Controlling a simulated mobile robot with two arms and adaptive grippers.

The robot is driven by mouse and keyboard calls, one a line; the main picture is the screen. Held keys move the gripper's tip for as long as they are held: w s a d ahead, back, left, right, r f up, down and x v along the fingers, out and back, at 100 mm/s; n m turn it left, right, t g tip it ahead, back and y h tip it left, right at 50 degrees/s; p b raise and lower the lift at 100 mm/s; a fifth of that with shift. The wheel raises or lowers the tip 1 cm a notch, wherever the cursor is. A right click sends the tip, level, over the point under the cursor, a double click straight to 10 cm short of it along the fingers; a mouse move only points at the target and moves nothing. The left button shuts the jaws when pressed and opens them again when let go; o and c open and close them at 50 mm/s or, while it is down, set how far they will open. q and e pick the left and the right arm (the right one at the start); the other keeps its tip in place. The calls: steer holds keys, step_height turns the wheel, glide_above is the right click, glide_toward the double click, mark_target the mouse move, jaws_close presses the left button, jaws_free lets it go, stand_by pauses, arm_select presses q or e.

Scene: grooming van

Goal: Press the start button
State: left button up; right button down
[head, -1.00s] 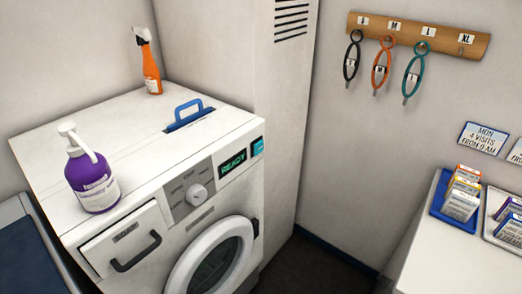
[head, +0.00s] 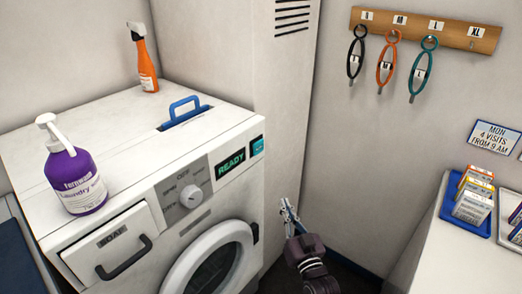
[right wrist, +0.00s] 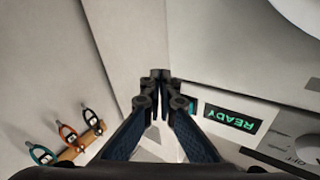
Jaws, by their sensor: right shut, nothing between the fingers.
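The white washing machine (head: 130,150) has a display (head: 230,163) reading READY. A small teal button (head: 257,146) sits just right of the display at the front panel's right edge. My right gripper (head: 287,206) is shut and empty, to the right of and lower than the button in the head view, apart from it. In the right wrist view, the gripper's closed fingers (right wrist: 160,76) point ahead; the READY display (right wrist: 233,116) appears upside down to their right. The teal button (right wrist: 217,104) is partly hidden behind the fingers there. My left gripper is not in view.
A purple detergent bottle (head: 75,182) and an orange spray bottle (head: 143,62) stand on the washer. A blue handle (head: 184,108) rises from its top. A tall cabinet (head: 285,90) stands right behind. A white counter (head: 455,262) with a blue tray (head: 450,216) is at right.

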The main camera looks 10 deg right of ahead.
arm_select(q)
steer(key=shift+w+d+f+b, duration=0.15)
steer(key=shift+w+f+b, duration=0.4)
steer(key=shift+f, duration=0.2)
arm_select(e)
step_height(320, 180, up, 15)
steer(key=d+m+t+h, duration=0.1)
steer(key=d+t, duration=0.1)
steer(key=t, duration=0.2)
steer(key=shift+w, duration=0.35)
steer(key=shift+w+f, duration=0.1)
steer(key=b, duration=0.3)
glide_toward(262, 142)
steer(key=w+d+r, duration=0.2)
steer(key=w+r, duration=0.1)
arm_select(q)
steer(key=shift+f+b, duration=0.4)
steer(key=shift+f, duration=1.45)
arm_select(e)
steer(key=shift+w+a+f, duration=0.1)
steer(key=shift+w+a, duration=0.35)
steer(key=shift+w, duration=0.3)
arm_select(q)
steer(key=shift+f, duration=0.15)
arm_select(e)
steer(key=shift+w+a, duration=0.3)
